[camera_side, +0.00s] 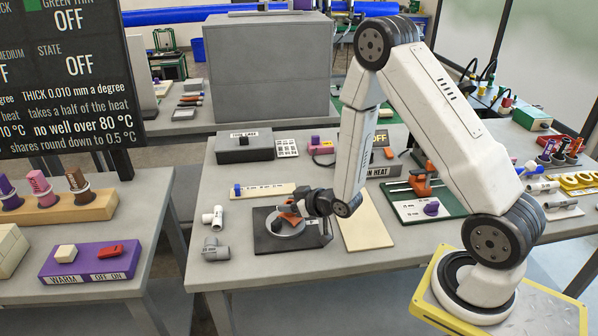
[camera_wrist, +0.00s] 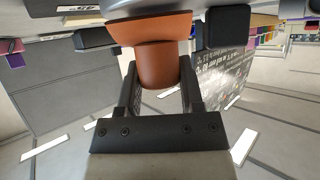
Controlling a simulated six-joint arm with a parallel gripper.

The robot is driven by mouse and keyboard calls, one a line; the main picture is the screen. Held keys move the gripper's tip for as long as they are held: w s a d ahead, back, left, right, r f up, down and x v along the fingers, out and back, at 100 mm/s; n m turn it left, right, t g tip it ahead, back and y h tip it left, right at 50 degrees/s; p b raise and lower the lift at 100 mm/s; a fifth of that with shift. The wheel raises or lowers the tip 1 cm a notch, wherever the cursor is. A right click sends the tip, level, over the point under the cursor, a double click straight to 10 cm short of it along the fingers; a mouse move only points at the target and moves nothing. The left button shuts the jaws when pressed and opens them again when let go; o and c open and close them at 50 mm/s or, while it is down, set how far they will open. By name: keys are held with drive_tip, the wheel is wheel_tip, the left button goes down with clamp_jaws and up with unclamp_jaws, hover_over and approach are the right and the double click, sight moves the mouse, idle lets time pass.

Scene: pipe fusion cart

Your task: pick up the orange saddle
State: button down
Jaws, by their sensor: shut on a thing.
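The orange saddle (camera_side: 290,211) is at the round grey dish (camera_side: 284,228) on a black square plate (camera_side: 268,243), near the front of the table. My gripper (camera_side: 302,206) reaches it from the right in the side view. In the wrist view, the saddle (camera_wrist: 158,62) sits between the two dark fingers of my gripper (camera_wrist: 160,84), with its stem between them and its wider flange beyond. The fingers are shut on the stem. Whether the saddle touches the dish is hard to tell.
Grey and white pipe fittings (camera_side: 214,247) lie left of the plate. A cream board (camera_side: 367,222) lies to its right, with a green board (camera_side: 450,207) farther right. A dark box (camera_side: 245,148) and a large grey cabinet (camera_side: 262,75) stand behind. The table's front strip is clear.

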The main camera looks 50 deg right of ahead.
drive_tip(key=shift+r, duration=4.85)
drive_tip(key=shift+a, duration=0.1)
drive_tip(key=shift+a+r, duration=1.3)
drive_tip(key=shift+a, duration=2.3)
drive_tip(key=shift+d+f, duration=0.45)
drive_tip(key=shift+d, duration=0.8)
drive_tip(key=shift+d+f, duration=0.4)
drive_tip(key=shift+d, duration=0.85)
drive_tip(key=shift+d+f, duration=0.45)
drive_tip(key=shift+d, duration=0.8)
drive_tip(key=shift+f, duration=0.1)
drive_tip(key=shift+f, duration=2.85)
